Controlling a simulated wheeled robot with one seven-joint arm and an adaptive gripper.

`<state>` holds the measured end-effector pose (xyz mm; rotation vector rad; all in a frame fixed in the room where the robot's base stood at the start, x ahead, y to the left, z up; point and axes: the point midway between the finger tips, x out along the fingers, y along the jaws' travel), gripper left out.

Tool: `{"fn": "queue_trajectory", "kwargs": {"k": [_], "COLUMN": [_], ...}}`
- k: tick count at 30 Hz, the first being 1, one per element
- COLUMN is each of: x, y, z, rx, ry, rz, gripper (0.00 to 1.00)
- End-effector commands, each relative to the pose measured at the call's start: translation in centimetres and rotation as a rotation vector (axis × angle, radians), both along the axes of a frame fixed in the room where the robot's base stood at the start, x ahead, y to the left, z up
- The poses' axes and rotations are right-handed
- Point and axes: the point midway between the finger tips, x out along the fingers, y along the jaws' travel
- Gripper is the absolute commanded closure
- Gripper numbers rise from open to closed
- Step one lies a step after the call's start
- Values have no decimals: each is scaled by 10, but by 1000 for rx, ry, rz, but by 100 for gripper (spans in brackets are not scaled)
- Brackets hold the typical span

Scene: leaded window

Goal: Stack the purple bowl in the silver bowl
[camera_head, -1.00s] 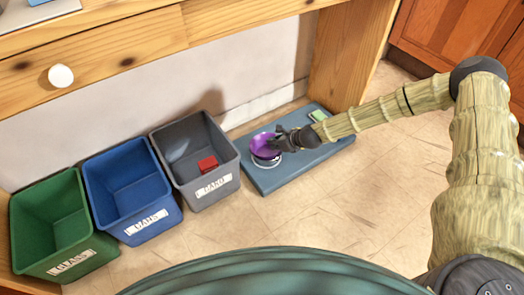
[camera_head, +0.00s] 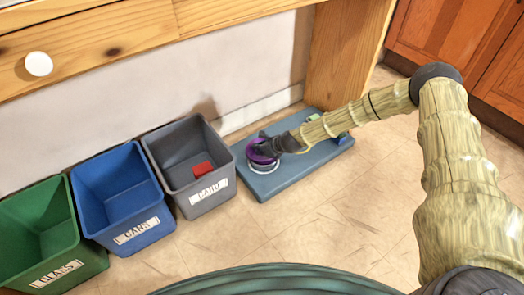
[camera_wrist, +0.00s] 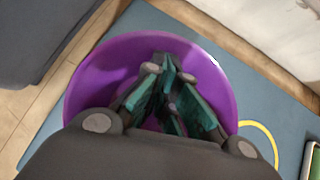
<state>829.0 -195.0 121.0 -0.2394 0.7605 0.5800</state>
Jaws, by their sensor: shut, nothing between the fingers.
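The purple bowl (camera_head: 261,157) sits on the blue-grey mat, with the pale rim of the silver bowl (camera_head: 264,170) showing just below it. From this angle I cannot tell how deep the purple bowl sits in the silver one. My gripper (camera_head: 266,147) is at the purple bowl and covers much of it. In the wrist view the closed fingers (camera_wrist: 172,100) point down over the inside of the purple bowl (camera_wrist: 95,85), with nothing held between them. The silver bowl is not clearly seen in the wrist view.
The mat (camera_head: 285,180) lies on the tiled floor. A wooden leg (camera_head: 335,60) stands behind the mat. A yellow ring (camera_wrist: 273,140) lies near the bowl.

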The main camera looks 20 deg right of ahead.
Motion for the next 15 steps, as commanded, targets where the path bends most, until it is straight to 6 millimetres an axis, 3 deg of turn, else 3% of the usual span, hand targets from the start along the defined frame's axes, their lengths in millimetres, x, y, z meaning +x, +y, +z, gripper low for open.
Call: {"fn": "queue_trajectory", "kwargs": {"k": [15], "x": [8], "y": [5], "z": [-1], "rx": [0], "ry": [0], "rz": [-1], "gripper": [100]}}
